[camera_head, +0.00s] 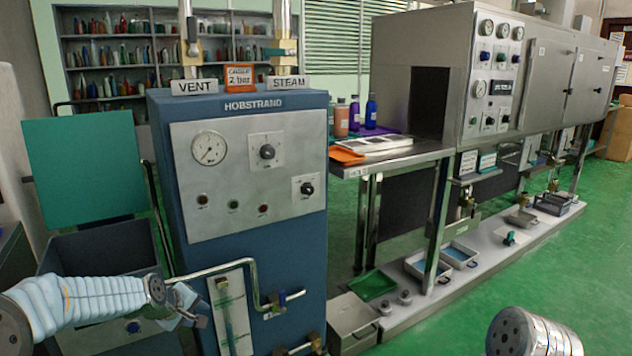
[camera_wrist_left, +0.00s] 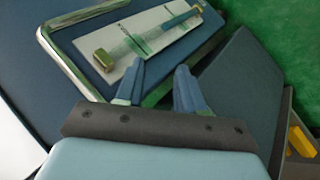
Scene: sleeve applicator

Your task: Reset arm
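My left gripper (camera_head: 190,312) is low at the left of the head view, in front of the lower part of the blue Hobstrand cabinet (camera_head: 265,255). My left arm comes in from the left edge, wrapped in a pale blue ribbed sleeve. In the left wrist view the gripper's two blue fingers (camera_wrist_left: 160,70) stand apart with nothing between them. Beyond the fingertips lies the white sight-glass panel (camera_wrist_left: 145,42) on the cabinet front, which the gripper does not visibly touch. At the bottom right of the head view only a pale part of my right arm shows; its gripper is out of view.
A bent metal pipe (camera_head: 213,270) runs across the cabinet front near my left gripper. A dark bin with a raised teal lid (camera_head: 82,167) stands at the left. A steel tunnel machine (camera_head: 440,60) with a side table stands at the right. Green floor (camera_head: 450,325) is clear at the front right.

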